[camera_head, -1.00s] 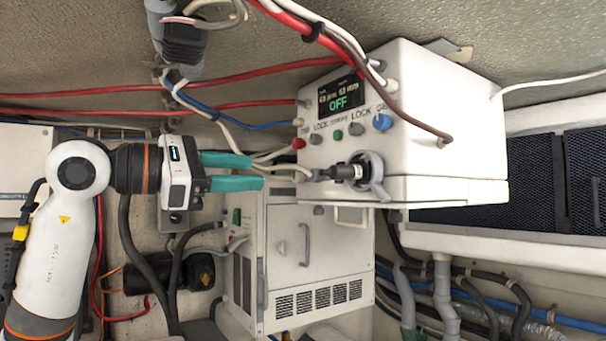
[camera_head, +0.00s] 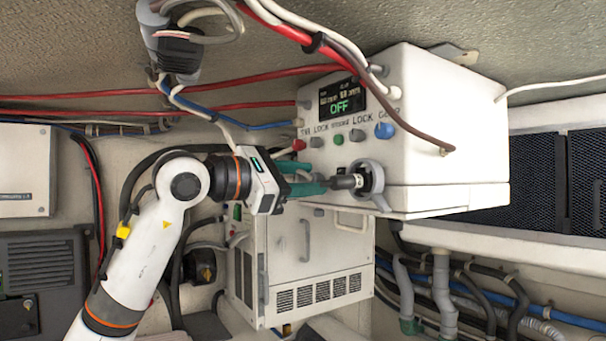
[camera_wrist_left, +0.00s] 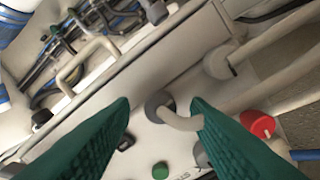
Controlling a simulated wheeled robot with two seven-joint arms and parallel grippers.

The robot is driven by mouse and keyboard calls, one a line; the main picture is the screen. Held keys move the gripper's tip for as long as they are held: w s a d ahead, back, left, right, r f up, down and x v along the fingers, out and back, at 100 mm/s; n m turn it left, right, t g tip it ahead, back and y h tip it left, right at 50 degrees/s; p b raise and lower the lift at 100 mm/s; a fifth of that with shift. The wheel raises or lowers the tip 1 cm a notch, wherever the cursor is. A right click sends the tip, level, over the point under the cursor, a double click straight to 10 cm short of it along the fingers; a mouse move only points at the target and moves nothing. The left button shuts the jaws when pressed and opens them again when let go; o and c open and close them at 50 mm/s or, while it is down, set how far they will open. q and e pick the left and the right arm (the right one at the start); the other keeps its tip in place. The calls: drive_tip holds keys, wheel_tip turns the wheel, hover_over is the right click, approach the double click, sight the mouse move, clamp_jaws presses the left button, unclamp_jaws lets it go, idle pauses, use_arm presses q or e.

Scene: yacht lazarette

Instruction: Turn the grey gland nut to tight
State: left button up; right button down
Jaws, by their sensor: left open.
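The grey gland nut (camera_wrist_left: 157,104) shows in the left wrist view, on the white box's face, with a white cable bending out of it. My left gripper (camera_wrist_left: 162,103) has its green fingers apart, one on either side of the nut in that view. I cannot tell whether either finger touches it. In the head view my left gripper (camera_head: 316,177) is open at the lower left of the box front, and I cannot make out the nut there. My right gripper is out of view.
The white control box (camera_head: 440,130) has a display reading OFF (camera_head: 343,101), a red knob (camera_head: 299,144) and a blue knob (camera_head: 384,130). A dark plug (camera_head: 346,182) sits in a grey ring beside my fingertips. A white cabinet (camera_head: 335,258) stands below. Red cables run above.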

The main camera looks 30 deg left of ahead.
use_arm(q)
clamp_jaws()
